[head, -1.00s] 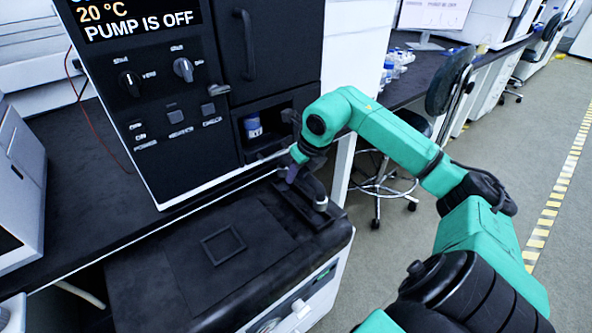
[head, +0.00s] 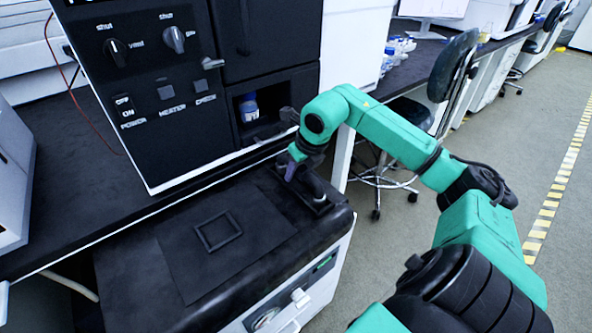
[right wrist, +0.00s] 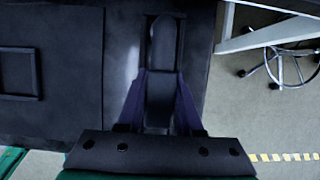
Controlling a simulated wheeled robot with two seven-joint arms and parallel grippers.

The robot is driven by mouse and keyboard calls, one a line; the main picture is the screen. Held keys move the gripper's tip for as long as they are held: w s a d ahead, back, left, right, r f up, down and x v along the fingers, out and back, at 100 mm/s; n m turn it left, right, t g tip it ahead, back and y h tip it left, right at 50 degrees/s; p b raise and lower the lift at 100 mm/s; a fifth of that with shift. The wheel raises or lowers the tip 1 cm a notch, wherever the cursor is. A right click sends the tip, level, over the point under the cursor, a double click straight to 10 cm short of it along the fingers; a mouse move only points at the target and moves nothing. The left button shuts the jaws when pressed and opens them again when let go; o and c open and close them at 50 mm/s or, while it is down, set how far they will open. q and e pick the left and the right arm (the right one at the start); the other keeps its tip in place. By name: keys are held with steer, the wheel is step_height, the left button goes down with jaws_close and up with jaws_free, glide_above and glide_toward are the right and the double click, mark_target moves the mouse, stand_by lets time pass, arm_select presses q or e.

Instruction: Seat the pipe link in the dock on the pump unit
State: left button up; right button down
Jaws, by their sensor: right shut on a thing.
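The pump unit (head: 150,275) is the low unit with a black top and white front. Its dock, a raised square frame (head: 200,238), sits empty on a flat panel on that top. It also shows at the left of the right wrist view (right wrist: 38,82). The pipe link, a dark curved piece (head: 313,185), is at the right end of the unit's top, over a narrow dark holder (head: 322,209). My right gripper (head: 287,172), with purple fingers, is shut on the pipe link (right wrist: 160,90). I cannot tell whether the link touches the holder. My left gripper is out of view.
A tall black instrument (head: 150,150) with knobs and switches stands behind the pump unit. Its open bay holds a small bottle (head: 249,108). The unit's top around the dock is clear. A chair (head: 440,80) stands to the right.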

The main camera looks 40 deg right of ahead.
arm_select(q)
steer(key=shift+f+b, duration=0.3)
arm_select(e)
steer(key=shift+f, duration=0.3)
steer(key=shift+c, duration=2.4)
jaws_free()
steer(key=b+v, duration=0.1)
steer(key=v, duration=1.3)
steer(key=shift+w, duration=0.1)
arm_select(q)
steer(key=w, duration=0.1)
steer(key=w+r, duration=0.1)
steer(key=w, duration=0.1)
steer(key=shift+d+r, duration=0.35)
arm_select(e)
steer(key=shift+a+r, duration=0.1)
steer(key=shift+r, duration=0.25)
